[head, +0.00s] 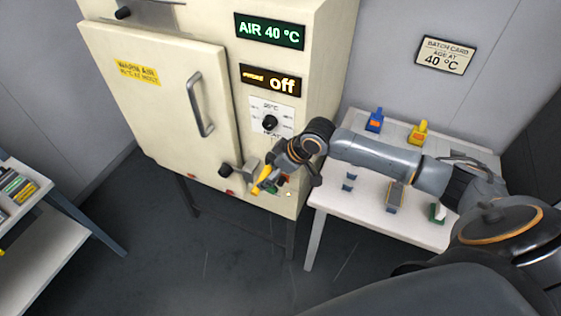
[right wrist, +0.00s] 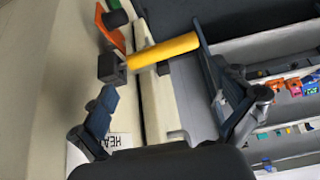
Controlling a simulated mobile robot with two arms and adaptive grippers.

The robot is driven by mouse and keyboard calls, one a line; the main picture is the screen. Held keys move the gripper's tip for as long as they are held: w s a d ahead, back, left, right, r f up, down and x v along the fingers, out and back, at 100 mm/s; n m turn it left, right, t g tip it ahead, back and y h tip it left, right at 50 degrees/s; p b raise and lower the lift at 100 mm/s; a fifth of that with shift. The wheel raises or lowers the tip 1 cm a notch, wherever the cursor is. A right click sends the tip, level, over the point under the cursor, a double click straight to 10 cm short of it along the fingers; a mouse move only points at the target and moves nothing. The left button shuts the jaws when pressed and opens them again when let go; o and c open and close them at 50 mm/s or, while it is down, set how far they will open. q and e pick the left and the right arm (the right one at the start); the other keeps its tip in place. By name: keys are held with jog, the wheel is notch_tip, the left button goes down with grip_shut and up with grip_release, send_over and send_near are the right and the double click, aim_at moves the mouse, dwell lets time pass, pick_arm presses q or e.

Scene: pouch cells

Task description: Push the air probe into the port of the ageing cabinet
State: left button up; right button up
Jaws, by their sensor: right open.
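The cream ageing cabinet (head: 150,85) stands at the back, its door shut; its displays read "AIR 40 °C" and "off". My right gripper (head: 271,174) is at the lower part of its front panel, below the heat knob (head: 270,123). The yellow air probe (head: 262,182) shows at its fingers. In the right wrist view the yellow rod (right wrist: 163,51) lies crosswise between the spread fingers (right wrist: 158,62), a black block (right wrist: 111,68) at its left end. I cannot tell whether the fingers touch it. The port is not clearly visible. My left gripper is out of view.
A white table (head: 330,205) at the right carries a blue item (head: 375,120), a yellow item (head: 418,132) and small fixtures. A rack with cells (head: 17,187) stands at the left edge. The door handle (head: 201,105) juts out. Floor in front is clear.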

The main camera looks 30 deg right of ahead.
jog(key=v, duration=0.8)
